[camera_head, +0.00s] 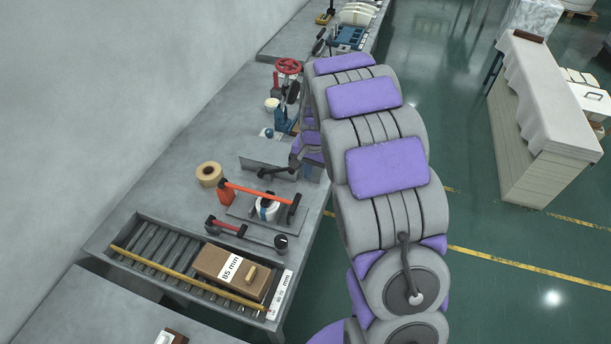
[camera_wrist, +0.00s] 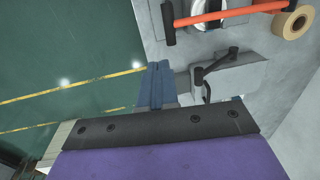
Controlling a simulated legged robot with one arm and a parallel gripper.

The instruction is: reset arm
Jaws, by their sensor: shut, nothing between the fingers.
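My arm, grey with purple pads, stretches over the right edge of the grey workbench (camera_head: 160,180) in the head view. My gripper (camera_wrist: 159,84) shows in the wrist view as blue-grey fingers closed together, with nothing between them. It is at the bench edge, beside a grey metal plate (camera_wrist: 238,80) with a black lever (camera_wrist: 208,72). In the head view the gripper is small and partly hidden by my arm. I cannot tell its exact height above the bench.
An orange-handled fixture (camera_head: 258,192) holds a white cup-like part (camera_head: 266,208). A tape roll (camera_head: 209,174) lies to its left. A cardboard box (camera_head: 224,265) sits on the roller tray (camera_head: 153,247). A red handwheel press (camera_head: 288,67) stands farther back. Green floor (camera_head: 480,300) is open at right.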

